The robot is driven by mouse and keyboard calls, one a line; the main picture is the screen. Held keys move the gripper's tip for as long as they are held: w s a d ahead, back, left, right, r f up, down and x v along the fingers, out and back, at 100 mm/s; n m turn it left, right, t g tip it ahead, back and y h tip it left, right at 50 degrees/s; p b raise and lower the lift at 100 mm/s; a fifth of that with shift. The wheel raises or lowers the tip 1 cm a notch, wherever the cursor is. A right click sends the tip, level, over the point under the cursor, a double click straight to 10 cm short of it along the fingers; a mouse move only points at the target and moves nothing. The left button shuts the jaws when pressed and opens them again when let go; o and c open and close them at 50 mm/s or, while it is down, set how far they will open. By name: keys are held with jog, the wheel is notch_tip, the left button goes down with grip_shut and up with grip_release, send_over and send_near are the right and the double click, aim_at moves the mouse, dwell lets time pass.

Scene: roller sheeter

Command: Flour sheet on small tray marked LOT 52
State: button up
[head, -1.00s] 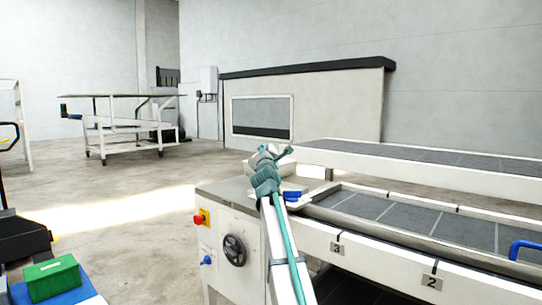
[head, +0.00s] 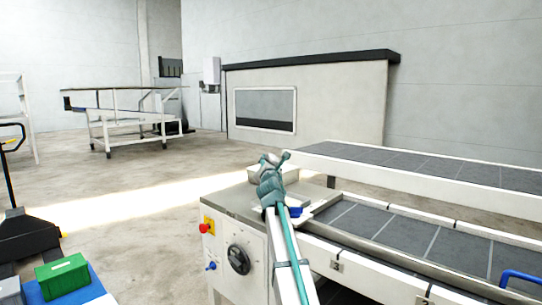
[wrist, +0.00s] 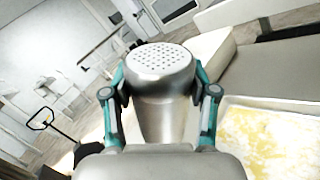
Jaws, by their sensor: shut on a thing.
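My gripper (wrist: 161,92) is shut on a silver metal shaker (wrist: 160,68). One teal finger is on each side of its body, and its perforated top faces the wrist camera. A pale yellow sheet (wrist: 268,138) lies in a light tray (wrist: 300,104) at the lower right of the wrist view, with mottled whitish patches on it. The shaker is to the left of this tray in that view. In the head view my gripper (head: 272,166) is over the near end of the sheeter, and the shaker is not clear there. I cannot read any LOT marking.
The roller sheeter (head: 400,282) has grey panels, a red stop button (head: 205,228) and a black handwheel (head: 238,259). A long raised panel (head: 420,170) runs behind it. A green box (head: 62,275) stands at the lower left. Open floor (head: 130,185) lies left of the machine.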

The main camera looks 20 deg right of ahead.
aim_at(267, 157)
jog(key=shift+w+a+r+n+g+y+p, duration=0.35)
jog(key=shift+n+p, duration=0.7)
jog(key=shift+p, duration=1.9)
jog(key=shift+s+r+n+y+p, duration=0.1)
jog(key=shift+r+n+p, duration=0.7)
jog(key=shift+p, duration=2.1)
jog(key=shift+w+a+r+n+g+y+p, duration=0.2)
jog(key=shift+n+p, duration=1.05)
jog(key=shift+p, duration=1.7)
jog(key=shift+n+p, duration=0.3)
jog(key=shift+p, duration=0.35)
jog(key=shift+f, duration=0.15)
jog(key=shift+a, duration=0.1)
